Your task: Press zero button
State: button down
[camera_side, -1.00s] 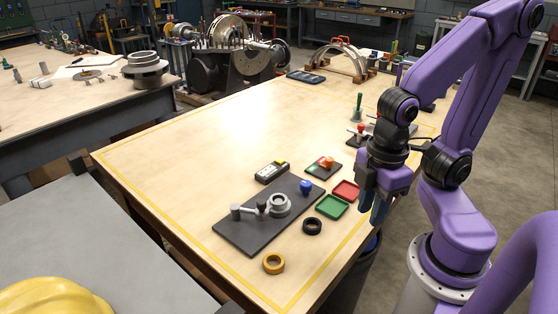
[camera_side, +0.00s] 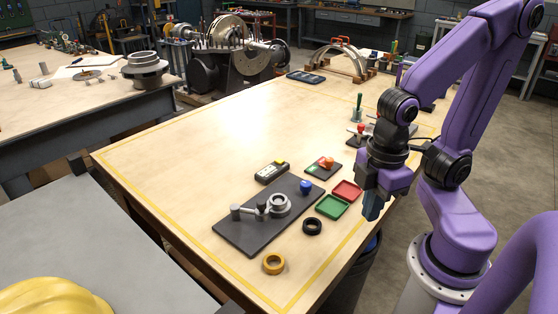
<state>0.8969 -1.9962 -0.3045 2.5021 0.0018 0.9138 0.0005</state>
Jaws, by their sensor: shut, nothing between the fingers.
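My gripper (camera_side: 373,205) is shut and empty. It points down at the table's right edge, to the right of the green tray and apart from everything on the table. A small black device with a pale face (camera_side: 271,172) lies behind the dark plate, with a yellow part on its upper right end. A small dark panel (camera_side: 315,172) to its right carries an orange-red knob or button (camera_side: 326,163) and a small green spot. No label reading zero is legible, so I cannot tell which of these is the zero button.
The dark base plate (camera_side: 240,237) holds a grey ring fitting, a lever and a blue knob (camera_side: 306,187). The table's left half is clear.

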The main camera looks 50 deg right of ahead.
jog(key=shift+w, duration=0.1)
dwell(0.8)
jog(key=m+t+y, duration=0.1)
jog(key=t+y, duration=0.1)
jog(key=t, duration=0.7)
send_over(282, 161)
jog(key=shift+r, duration=0.15)
jog(key=shift+f, duration=0.2)
jog(key=shift+f, duration=4.25)
jog(key=shift+f, duration=0.15)
